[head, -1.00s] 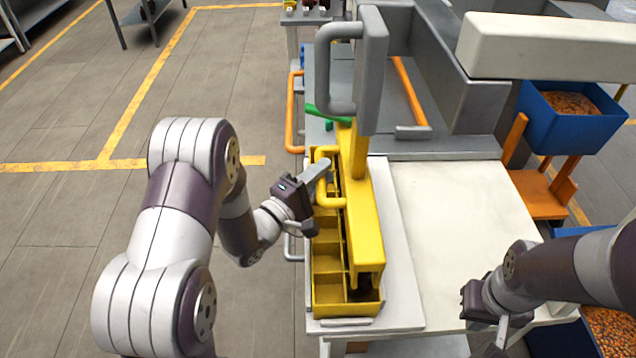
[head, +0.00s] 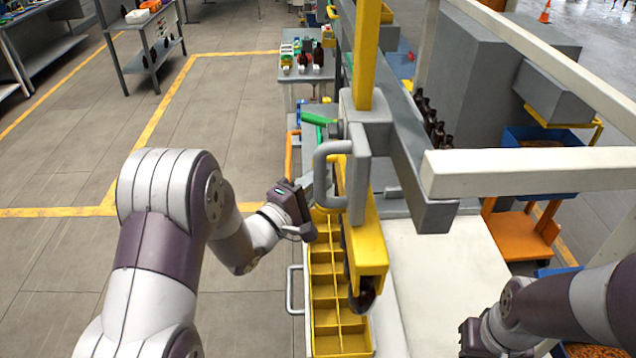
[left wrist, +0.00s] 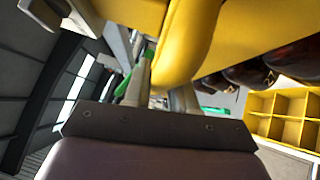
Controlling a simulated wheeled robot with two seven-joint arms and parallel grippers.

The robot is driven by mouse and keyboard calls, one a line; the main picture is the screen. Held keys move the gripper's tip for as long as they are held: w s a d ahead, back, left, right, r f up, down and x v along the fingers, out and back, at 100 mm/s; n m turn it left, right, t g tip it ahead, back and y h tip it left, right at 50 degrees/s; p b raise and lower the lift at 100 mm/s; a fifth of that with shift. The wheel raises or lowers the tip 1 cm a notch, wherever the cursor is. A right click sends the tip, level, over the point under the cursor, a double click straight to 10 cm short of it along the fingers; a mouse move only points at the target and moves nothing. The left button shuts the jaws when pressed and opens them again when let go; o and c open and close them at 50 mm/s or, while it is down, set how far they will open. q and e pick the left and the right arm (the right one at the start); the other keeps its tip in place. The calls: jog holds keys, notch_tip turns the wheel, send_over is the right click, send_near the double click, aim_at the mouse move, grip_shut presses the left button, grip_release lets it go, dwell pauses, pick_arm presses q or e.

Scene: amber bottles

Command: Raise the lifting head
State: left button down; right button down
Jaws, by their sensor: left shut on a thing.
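The yellow lifting head (head: 368,245) hangs above the yellow divided crate (head: 326,292), with a gap between them. A dark amber bottle (head: 362,297) hangs under its front end; dark bottles also show beneath it in the left wrist view (left wrist: 250,72). Its yellow post (head: 366,55) stands tall above the grey bracket (head: 375,120). My left gripper (head: 316,192) is shut on the head's yellow handle, which shows in the left wrist view (left wrist: 185,50); the grey bracket partly hides the grip in the head view. My right gripper (head: 482,345) is low at the right, its fingers unclear.
A white tabletop (head: 440,275) lies bare right of the crate. A grey beam (head: 425,185) and a white bar (head: 530,172) cross above it. Several dark bottles (head: 435,122) stand behind. Blue bins and an orange stand (head: 520,225) are at the right. The left floor is open.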

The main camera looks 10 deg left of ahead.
pick_arm(q)
jog(key=shift+w+r, duration=0.1)
jog(key=shift+r, duration=0.3)
jog(key=c, duration=1)
grip_release()
jog(key=shift+f, duration=0.1)
jog(key=shift+s+a+f, duration=0.1)
jog(key=shift+s, duration=0.1)
jog(key=shift+b+v, duration=2.6)
jog(key=shift+v, duration=3.6)
